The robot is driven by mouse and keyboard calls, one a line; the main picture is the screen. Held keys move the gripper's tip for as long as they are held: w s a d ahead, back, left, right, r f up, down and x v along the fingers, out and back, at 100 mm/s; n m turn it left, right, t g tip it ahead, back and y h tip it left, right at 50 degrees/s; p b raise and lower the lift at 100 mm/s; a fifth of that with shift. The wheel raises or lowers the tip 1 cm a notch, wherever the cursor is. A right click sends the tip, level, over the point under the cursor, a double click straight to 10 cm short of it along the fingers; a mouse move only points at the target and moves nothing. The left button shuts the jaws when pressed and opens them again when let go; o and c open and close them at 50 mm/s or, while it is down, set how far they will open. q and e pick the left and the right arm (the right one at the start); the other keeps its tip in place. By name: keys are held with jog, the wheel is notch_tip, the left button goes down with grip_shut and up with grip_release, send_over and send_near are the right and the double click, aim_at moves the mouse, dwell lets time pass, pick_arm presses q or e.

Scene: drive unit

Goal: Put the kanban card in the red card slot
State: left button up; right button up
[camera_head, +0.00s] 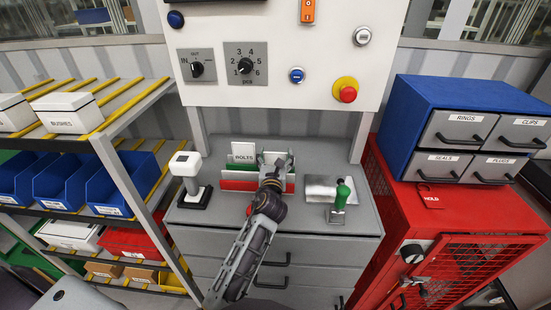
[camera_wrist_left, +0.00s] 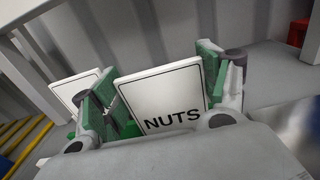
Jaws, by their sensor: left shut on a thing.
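A white kanban card marked NUTS (camera_wrist_left: 165,97) is between the green-padded fingers of my left gripper (camera_wrist_left: 160,90) in the wrist view. The left gripper (camera_head: 276,160) is shut on the card, above the card rack in the head view. There my gripper mostly hides the card. The rack on the grey cabinet has a red card slot (camera_head: 239,186) at the front, with green and white parts behind it. My arm covers the middle of the red slot. Whether the card touches the rack cannot be told. My right gripper is not in view.
A BOLTS card (camera_head: 243,152) stands in the rack just left of my gripper. A black-based white device (camera_head: 189,180) stands left, and a green-handled tool (camera_head: 341,196) by a metal plate stands right. A control panel (camera_head: 280,60) hangs above.

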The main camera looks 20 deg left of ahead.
pick_arm(q)
jog(key=shift+f, duration=0.15)
jog(key=o, duration=1)
jog(key=shift+s, duration=0.1)
jog(key=shift+b+v, duration=0.3)
jog(key=shift+v, duration=5.65)
jog(key=shift+r, duration=0.25)
